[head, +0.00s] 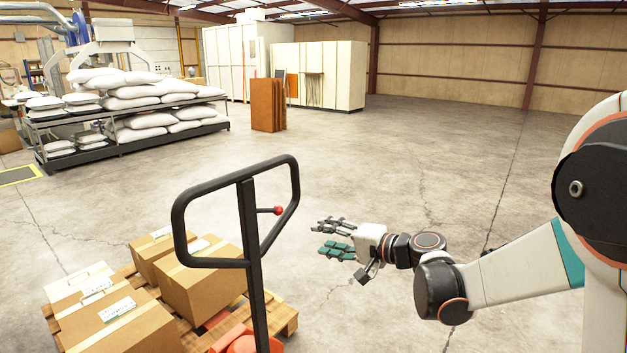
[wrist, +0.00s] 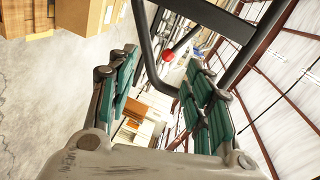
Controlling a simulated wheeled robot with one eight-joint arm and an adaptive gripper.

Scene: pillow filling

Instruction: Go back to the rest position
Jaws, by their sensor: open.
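My gripper (head: 333,238) is stretched out over open floor in the head view, to the right of a pallet jack's black handle (head: 250,195). Its fingers are apart and nothing is between them. The wrist view also shows the open gripper (wrist: 160,95) with green finger pads on both sides. The handle (wrist: 143,38) with its red knob (wrist: 168,56) appears beyond the fingers there. I cannot tell from these frames whether the arm touches the handle, but a gap shows in the head view.
Cardboard boxes (head: 200,280) lie on a wooden pallet (head: 285,315) at the lower left. A rack (head: 120,140) of white pillows (head: 135,103) stands at the back left. Brown panels (head: 268,104) stand near white cabinets (head: 318,75). The concrete floor (head: 430,150) in the middle is clear.

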